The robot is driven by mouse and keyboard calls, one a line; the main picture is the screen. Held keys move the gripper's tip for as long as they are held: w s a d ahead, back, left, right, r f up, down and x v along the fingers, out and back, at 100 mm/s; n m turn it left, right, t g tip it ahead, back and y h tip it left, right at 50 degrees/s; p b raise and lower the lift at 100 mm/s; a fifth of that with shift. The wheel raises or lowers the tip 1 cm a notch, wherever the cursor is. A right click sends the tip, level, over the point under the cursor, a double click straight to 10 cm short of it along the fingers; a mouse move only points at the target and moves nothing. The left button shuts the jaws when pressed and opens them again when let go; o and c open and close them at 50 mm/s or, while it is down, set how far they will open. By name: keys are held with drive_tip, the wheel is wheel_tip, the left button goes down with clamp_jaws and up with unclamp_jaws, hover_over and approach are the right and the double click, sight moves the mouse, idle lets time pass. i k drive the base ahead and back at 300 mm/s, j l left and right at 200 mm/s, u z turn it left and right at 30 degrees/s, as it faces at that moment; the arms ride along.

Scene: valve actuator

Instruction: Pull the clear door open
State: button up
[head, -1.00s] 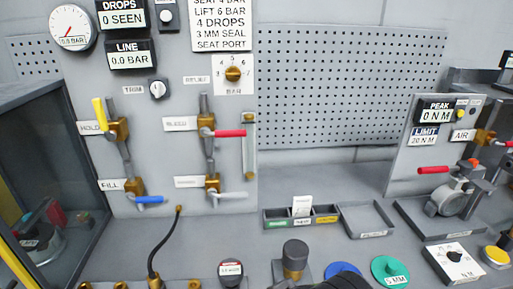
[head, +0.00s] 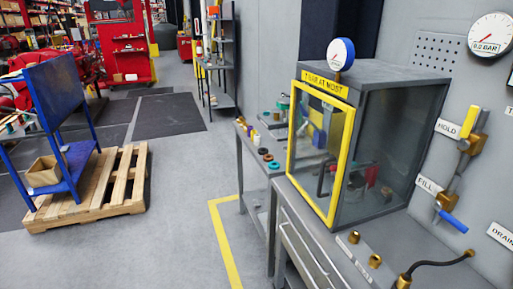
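The clear door (head: 318,150) is a see-through panel in a yellow frame on the front of a grey cabinet (head: 385,140). It stands upright and looks closed against the cabinet, though I cannot be sure there is no small gap. A yellow label with dark lettering runs along its top. Through the panels I see red and dark parts inside the cabinet, not clearly. My gripper is not in view.
A round gauge (head: 341,54) stands on the cabinet top. The bench (head: 340,235) carries brass fittings and a black hose (head: 435,265). A narrow side table (head: 258,160) with small parts stands beyond. A pallet (head: 95,185) and blue stand (head: 65,120) are at left. Floor between is clear.

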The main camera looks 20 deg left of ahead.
sight(351, 111)
drive_tip(key=u, duration=0.65)
drive_tip(key=i+j, duration=0.3)
drive_tip(key=j, duration=0.15)
drive_tip(key=i+j, duration=0.3)
drive_tip(key=j, duration=0.15)
drive_tip(key=i+j, duration=0.3)
drive_tip(key=j, duration=0.15)
